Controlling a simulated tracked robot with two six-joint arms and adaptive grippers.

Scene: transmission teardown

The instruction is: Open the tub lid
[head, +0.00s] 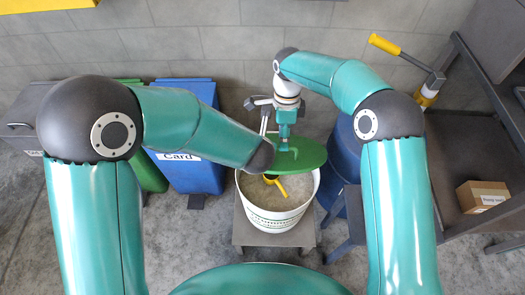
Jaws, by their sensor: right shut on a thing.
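A white tub (272,218) stands open on a low grey stand. Pale grainy contents and a yellow scoop-like thing (277,184) show inside it. The round green lid (304,158) is over the back right part of the tub's mouth, off its rim and shifted to the right. My right gripper (284,132) comes down from above and is shut on the lid near its top middle. My left arm reaches across from the left and ends beside the lid; its gripper is hidden behind the arm.
Blue (195,174) and green (150,175) bins stand left of the tub. A blue barrel (340,165) is close behind right. A dark bench with a cardboard box (482,196) is at right. The grey stand (268,239) bears the tub.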

